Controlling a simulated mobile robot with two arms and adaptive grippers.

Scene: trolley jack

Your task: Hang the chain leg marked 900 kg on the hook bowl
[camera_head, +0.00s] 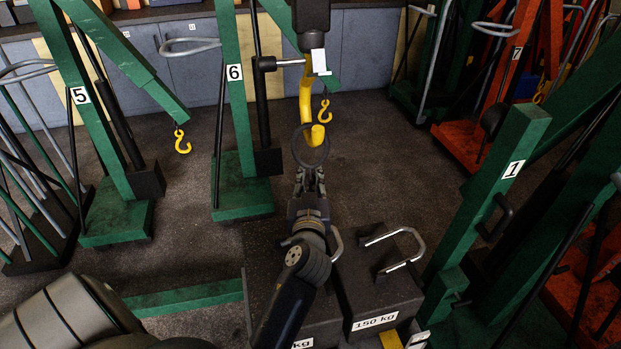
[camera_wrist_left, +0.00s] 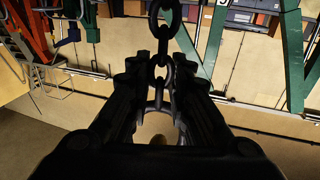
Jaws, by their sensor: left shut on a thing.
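A large yellow hook (camera_head: 305,100) hangs from a dark block at the top centre of the head view. A white tag (camera_head: 319,62) is beside it; I cannot read any marking. My left gripper (camera_head: 310,172) is below the hook, shut on the chain leg. The leg's dark ring (camera_head: 294,147) stands above the fingertips, and the hook's lower bowl overlaps it in the picture. I cannot tell whether the ring is around the hook or only in line with it. The left wrist view shows chain links (camera_wrist_left: 163,75) between the fingers (camera_wrist_left: 160,90). My right gripper is out of view.
Green cranes numbered 5 (camera_head: 92,130), 6 (camera_head: 235,100) and 1 (camera_head: 490,190) stand around. Smaller yellow hooks hang at the left (camera_head: 182,143) and behind the ring (camera_head: 324,110). A 150 kg weight (camera_head: 375,290) with handles is below right.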

